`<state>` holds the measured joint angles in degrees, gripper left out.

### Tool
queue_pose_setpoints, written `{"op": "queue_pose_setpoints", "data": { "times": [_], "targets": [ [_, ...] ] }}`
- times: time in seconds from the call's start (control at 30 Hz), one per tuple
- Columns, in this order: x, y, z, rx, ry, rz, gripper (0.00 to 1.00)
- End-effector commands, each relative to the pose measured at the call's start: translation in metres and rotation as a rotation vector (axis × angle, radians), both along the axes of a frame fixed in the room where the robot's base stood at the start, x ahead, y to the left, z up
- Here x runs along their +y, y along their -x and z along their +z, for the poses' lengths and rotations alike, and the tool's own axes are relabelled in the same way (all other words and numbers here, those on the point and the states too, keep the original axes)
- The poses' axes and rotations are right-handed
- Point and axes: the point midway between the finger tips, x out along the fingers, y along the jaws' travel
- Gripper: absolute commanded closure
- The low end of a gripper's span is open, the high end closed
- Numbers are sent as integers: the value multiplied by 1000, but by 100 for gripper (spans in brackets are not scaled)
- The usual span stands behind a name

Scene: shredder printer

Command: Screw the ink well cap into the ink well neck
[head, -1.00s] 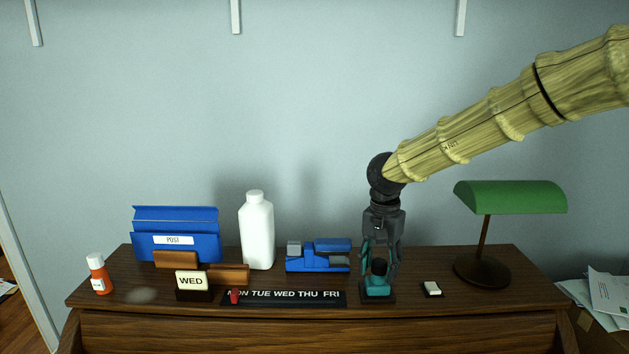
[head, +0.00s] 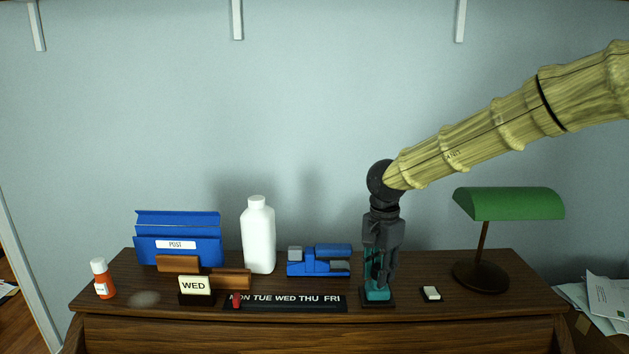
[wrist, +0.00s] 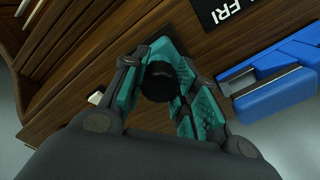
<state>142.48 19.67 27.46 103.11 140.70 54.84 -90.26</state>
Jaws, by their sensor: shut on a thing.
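The ink well (head: 377,295) is a teal block on a dark base near the desk's front edge, right of the weekday strip. My gripper (head: 380,278) points down right over it, its fingers at the ink well's top. In the wrist view my gripper (wrist: 171,92) has its teal-padded fingers on either side of a round black cap (wrist: 160,82) and is shut on it. The fingers largely hide the cap and neck in the head view. I cannot tell how far the cap is seated in the neck.
A blue stapler-like object (head: 319,262) stands left of my gripper, with a white bottle (head: 258,236) further left. A small white-topped block (head: 431,293) and a green lamp (head: 508,204) are to the right. The weekday strip (head: 285,302) lies close by on the left.

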Motion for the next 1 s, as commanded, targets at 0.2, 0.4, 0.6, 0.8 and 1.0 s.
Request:
{"op": "queue_pose_setpoints", "data": {
  "times": [0.2,0.4,0.6,0.8,1.0],
  "targets": [
    [0,1,-1,3,0,-177,100],
    [0,0,0,2,0,-345,100],
    [0,0,-2,1,0,-431,53],
    [0,0,-1,1,0,-428,44],
    [1,0,2,0,-1,-426,44]
  ]
}}
